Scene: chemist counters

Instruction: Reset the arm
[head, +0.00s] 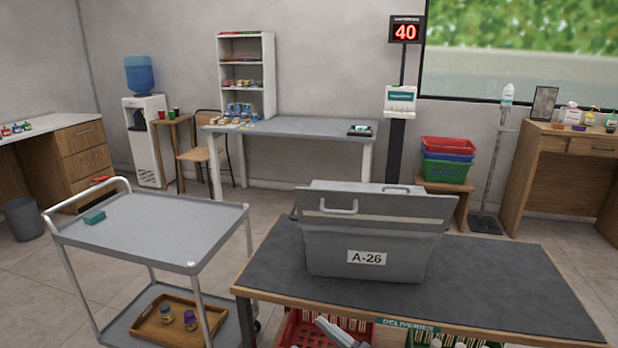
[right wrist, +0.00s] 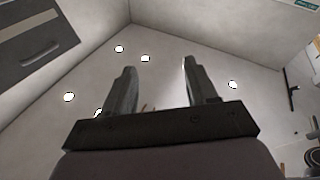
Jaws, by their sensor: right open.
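My right gripper (right wrist: 158,68) shows in the right wrist view. Its two dark fingers stand well apart with nothing between them, so it is open and empty. Behind them are pale ceiling or wall surfaces with several small round lights, so the wrist seems to point upward, away from the counters. In the head view a small grey shape sits at the bottom edge, and I cannot tell whether it is part of my arm. My left gripper is not in view.
A grey tote (head: 372,240) labelled A-26 stands on the dark-topped table (head: 505,285) ahead. A grey cart (head: 150,235) stands to the left, with a wooden tray (head: 160,336) on its lower shelf. A red crate (head: 293,332) is under the table. Open floor lies behind.

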